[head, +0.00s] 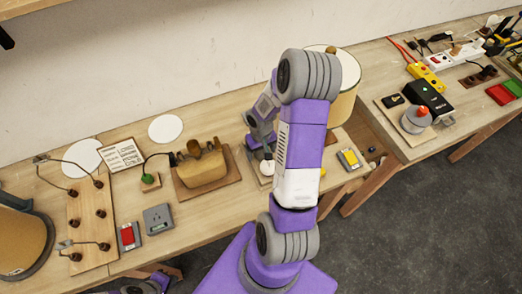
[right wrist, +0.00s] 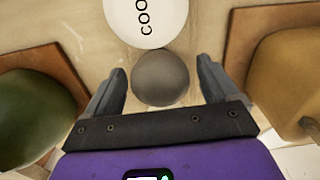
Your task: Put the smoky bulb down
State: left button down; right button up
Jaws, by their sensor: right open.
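The smoky bulb (right wrist: 160,78) is a dark grey round shape in the right wrist view, between the fingers of my right gripper (right wrist: 160,88). The fingers are open, with a visible gap on each side of it. It appears to rest on the pale surface below. A white bulb (right wrist: 147,18) with black lettering sits right beside it. In the head view my right gripper (head: 259,146) is low over the bench, near the white bulb (head: 266,167), and the smoky bulb cannot be made out. Part of my left arm (head: 152,284) shows at the bottom edge; its fingers cannot be made out.
A tan basket (head: 203,172) stands on a board left of my right gripper. A cream drum lampshade (head: 345,95) is behind my right arm. A wiring board (head: 88,218) and a socket box (head: 158,219) lie further left.

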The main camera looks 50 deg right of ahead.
notch_tip(320, 180, up, 12)
jog(key=p, duration=0.2)
dwell(0.6)
